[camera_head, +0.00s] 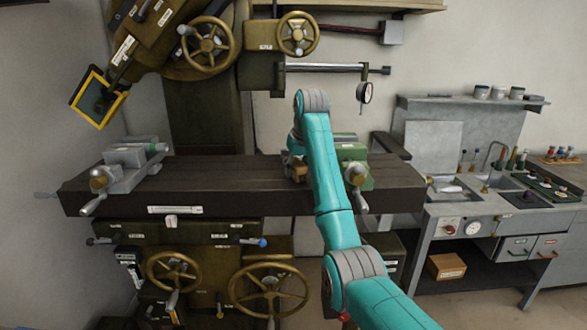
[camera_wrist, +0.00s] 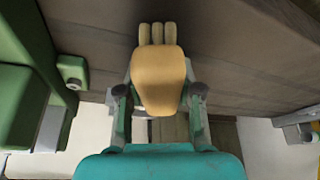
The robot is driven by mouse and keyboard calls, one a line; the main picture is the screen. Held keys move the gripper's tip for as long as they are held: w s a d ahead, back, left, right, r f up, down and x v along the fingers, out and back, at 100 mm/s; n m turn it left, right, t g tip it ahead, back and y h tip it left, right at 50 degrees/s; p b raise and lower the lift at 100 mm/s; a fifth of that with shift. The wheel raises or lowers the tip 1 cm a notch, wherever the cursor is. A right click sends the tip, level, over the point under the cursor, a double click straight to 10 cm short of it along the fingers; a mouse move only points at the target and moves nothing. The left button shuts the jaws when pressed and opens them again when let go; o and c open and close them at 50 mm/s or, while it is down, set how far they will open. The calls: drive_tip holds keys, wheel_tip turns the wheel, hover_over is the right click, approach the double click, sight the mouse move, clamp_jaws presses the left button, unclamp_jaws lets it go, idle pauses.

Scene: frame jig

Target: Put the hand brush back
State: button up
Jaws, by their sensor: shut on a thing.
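The hand brush appears as a tan, rounded wooden block (camera_wrist: 158,80) with a few pale finger-like ends at its top in the wrist view. My gripper (camera_wrist: 160,95) is shut on it, one finger on each side. Behind the brush is the dark surface of the machine table (camera_wrist: 235,65); I cannot tell whether the brush touches it. In the head view a small brownish part of the brush (camera_head: 295,167) shows left of my teal arm, above the table (camera_head: 230,178). My arm hides most of my gripper there.
A green vise (camera_head: 353,165) stands close right of my arm, and shows at the left in the wrist view (camera_wrist: 20,105). A grey vise (camera_head: 130,163) sits at the table's left end. The table between is mostly clear. A dial gauge (camera_head: 364,92) hangs above; a workbench (camera_head: 480,205) stands right.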

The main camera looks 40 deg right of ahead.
drive_tip(key=o, duration=1.1)
drive_tip(key=shift+f, duration=0.1)
